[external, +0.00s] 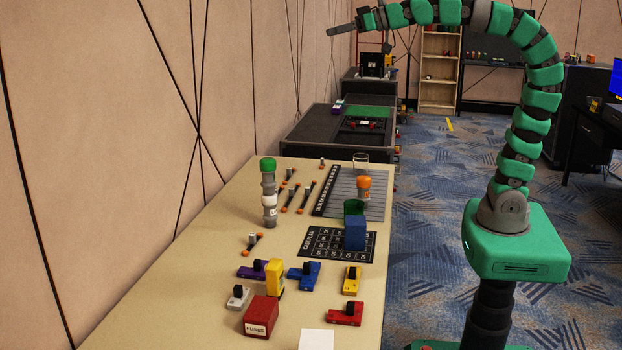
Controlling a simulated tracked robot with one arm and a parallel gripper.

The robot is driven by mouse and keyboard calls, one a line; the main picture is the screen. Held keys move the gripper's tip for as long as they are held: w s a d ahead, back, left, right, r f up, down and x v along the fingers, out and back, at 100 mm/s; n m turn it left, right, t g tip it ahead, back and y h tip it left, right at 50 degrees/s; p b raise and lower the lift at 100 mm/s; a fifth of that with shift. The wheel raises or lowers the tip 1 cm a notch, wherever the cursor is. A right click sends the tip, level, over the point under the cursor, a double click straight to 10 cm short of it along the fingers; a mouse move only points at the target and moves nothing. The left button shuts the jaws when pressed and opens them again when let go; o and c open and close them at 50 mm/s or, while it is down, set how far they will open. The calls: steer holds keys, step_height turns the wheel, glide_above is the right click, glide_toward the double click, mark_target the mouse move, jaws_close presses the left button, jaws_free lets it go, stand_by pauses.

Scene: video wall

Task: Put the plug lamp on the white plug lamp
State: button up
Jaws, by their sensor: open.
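A green-topped plug lamp (268,166) with a grey body stands upright at the left side of the table. Directly below it is a white plug lamp (269,201), also with a grey body, and the two form one upright column. The green one appears to rest on the white one. An orange-topped plug lamp (364,184) stands apart to the right, by the grey striped mat. My gripper (342,30) is open and empty, high above the far end of the table, well clear of all lamps.
Several coloured knobbed pieces, a yellow block (275,277) and a red fuse box (261,316) fill the near table (190,285).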

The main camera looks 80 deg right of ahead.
steer(key=s+d+r, duration=0.2)
steer(key=s+r, duration=0.5)
steer(key=s, duration=0.1)
steer(key=shift+r+n+t, duration=0.15)
steer(key=shift+n+t, duration=0.15)
steer(key=shift+d, duration=0.1)
